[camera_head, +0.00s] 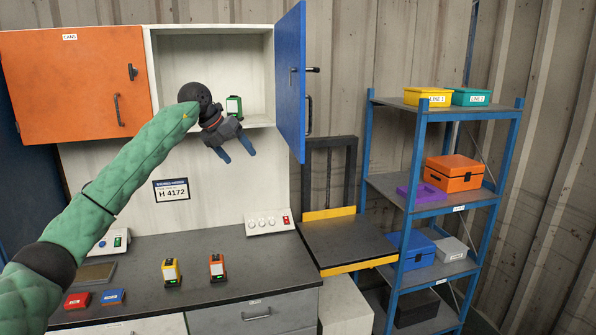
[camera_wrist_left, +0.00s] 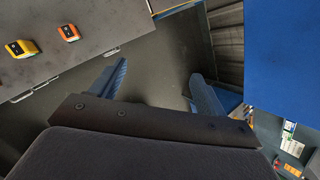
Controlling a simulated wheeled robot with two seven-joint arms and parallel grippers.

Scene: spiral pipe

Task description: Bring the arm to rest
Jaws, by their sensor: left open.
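My left arm, in a green padded sleeve, reaches in from the left of the head view up to the open wall cabinet. My left gripper (camera_head: 238,153) hangs in front of the cabinet's lower edge, its blue fingers apart and pointing down to the right. In the left wrist view the fingers (camera_wrist_left: 150,88) are spread with nothing between them. A small green device (camera_head: 234,106) stands on the cabinet floor just behind the gripper, apart from the fingers. My right gripper is in neither view.
The cabinet's blue door (camera_head: 291,80) stands open right of the gripper; an orange door (camera_head: 75,85) is at left. Yellow (camera_head: 170,272) and orange (camera_head: 217,267) devices stand on the dark counter (camera_head: 200,300). A blue shelf rack (camera_head: 411,170) with boxes stands at right.

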